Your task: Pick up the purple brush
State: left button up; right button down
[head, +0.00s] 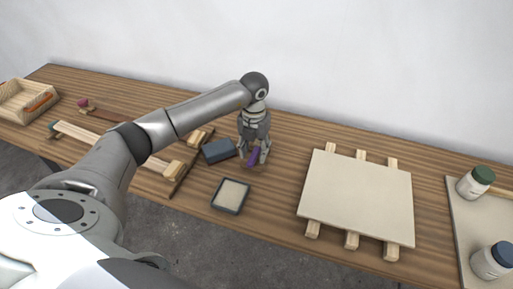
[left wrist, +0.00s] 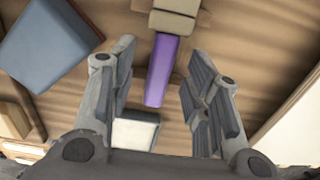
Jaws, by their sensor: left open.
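The purple brush (head: 254,156) lies on the wooden bench in the middle of the head view, just below my left gripper (head: 253,160). In the left wrist view the brush's purple handle (left wrist: 162,70) runs between the two fingers, with a tan part at its far end. My left gripper also shows there (left wrist: 160,105), open, with a finger on each side of the handle and visible gaps between. Nothing is held. My right gripper is not in view.
A dark blue block (head: 219,151) lies close left of the brush; it fills the upper left of the wrist view (left wrist: 45,45). A small dark-rimmed tray (head: 231,196) is in front. A pale board on slats (head: 357,195) lies right. Jars (head: 476,182) stand far right.

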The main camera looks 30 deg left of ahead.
pick_arm(q)
jog(key=shift+f, duration=0.25)
grip_shut()
jog(key=shift+r, duration=0.1)
